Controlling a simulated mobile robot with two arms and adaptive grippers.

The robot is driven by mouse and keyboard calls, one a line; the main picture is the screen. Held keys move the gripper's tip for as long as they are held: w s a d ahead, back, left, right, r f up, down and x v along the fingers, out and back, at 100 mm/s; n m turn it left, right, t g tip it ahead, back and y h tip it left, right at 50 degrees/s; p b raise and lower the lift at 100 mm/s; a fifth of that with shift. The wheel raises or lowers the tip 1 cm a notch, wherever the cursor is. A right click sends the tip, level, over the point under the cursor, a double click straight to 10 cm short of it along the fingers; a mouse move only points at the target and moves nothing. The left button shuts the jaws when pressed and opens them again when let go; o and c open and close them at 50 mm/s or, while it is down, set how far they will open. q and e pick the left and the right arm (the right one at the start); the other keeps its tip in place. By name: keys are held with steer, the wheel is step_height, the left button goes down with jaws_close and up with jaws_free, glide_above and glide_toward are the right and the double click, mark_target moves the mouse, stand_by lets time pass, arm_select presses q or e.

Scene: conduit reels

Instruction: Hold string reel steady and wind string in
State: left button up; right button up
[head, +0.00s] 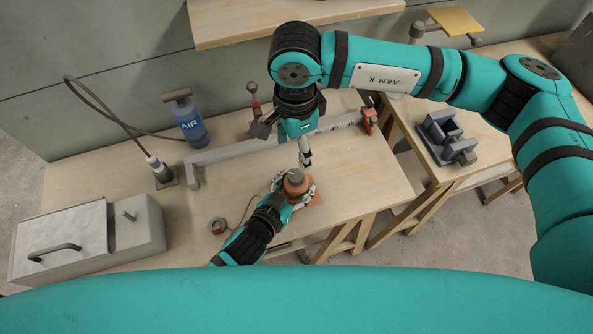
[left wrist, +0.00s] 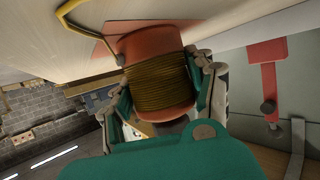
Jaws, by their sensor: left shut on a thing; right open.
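The string reel (head: 295,187) is orange, with a grey top, and stands on the near part of the workbench. In the left wrist view the reel (left wrist: 158,86) is wound with brown-yellow string (left wrist: 160,84). A loose length of string (left wrist: 75,18) runs out from it over the bench. My left gripper (head: 298,191) is shut on the reel, with fingers on both sides of it. My right gripper (head: 305,158) points down just above and behind the reel, open. Whether its fingertips touch the reel top cannot be told.
A small hexagonal piece (head: 217,226) lies left of the reel by the string. A long grey bar (head: 240,152) lies behind. A blue AIR bottle (head: 190,125) and a grey lidded box (head: 85,243) stand left.

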mark_target(296, 175)
step_height(296, 175, down, 11)
steer(key=n, duration=1.9)
steer(key=shift+n, duration=0.4)
steer(key=shift+r, duration=0.1)
steer(key=c, duration=1.2)
steer(key=shift+o, duration=0.2)
